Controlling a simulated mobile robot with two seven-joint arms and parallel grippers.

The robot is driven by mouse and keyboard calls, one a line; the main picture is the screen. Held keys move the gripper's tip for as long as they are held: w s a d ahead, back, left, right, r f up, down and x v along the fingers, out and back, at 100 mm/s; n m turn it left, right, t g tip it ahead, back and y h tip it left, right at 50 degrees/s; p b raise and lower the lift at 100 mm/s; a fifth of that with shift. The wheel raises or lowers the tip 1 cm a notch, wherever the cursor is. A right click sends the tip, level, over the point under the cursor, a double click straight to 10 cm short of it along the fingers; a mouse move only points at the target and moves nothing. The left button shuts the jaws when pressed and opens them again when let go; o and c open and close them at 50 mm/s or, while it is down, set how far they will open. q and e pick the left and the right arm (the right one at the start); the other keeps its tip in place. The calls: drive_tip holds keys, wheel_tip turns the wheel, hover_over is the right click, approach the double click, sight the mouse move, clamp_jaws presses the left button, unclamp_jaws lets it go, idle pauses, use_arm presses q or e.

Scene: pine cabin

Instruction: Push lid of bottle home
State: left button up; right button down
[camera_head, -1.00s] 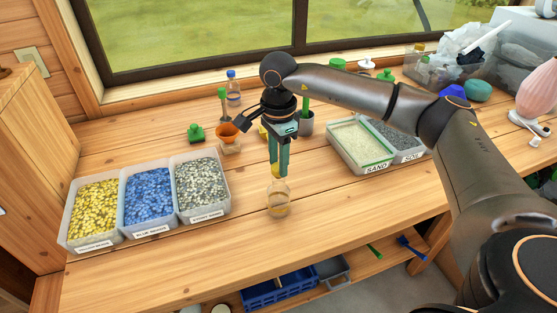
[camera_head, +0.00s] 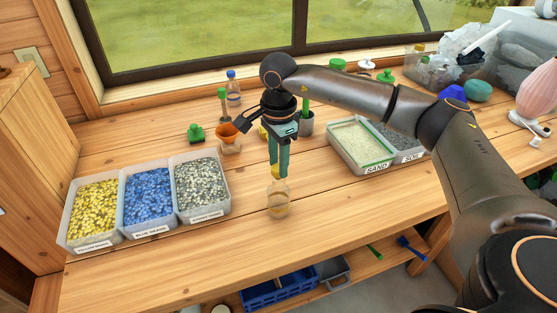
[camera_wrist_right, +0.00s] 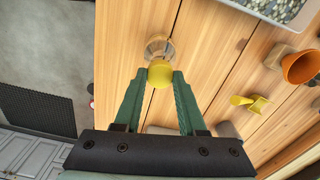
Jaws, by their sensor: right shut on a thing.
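The clear bottle (camera_head: 278,203) stands upright on the bench near its front edge. My right gripper (camera_head: 278,174) points down directly over it. It is shut on the yellow lid (camera_wrist_right: 160,73), which shows between the fingertips in the right wrist view (camera_wrist_right: 160,80). In that view the bottle (camera_wrist_right: 158,47) is just beyond the lid, partly hidden by it. In the head view the lid is at the height of the bottle's mouth; I cannot tell whether it touches or is seated. My left gripper is not in view.
Trays of yellow, blue and grey grains (camera_head: 203,186) stand to the left. An orange funnel (camera_head: 227,131) and a green-topped item (camera_head: 196,133) are behind. Sand and soil trays (camera_head: 361,148) stand to the right. The bench around the bottle is clear.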

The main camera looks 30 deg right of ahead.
drive_tip(key=shift+f+b, duration=0.45)
drive_tip(key=shift+f, duration=0.25)
drive_tip(key=shift+f, duration=0.2)
drive_tip(key=shift+c, duration=2)
unclamp_jaws()
drive_tip(key=shift+r, duration=0.1)
wheel_tip(320, 180, up, 12)
drive_tip(key=b, duration=0.1)
drive_tip(key=shift+r, duration=0.2)
drive_tip(key=shift+s, duration=0.1)
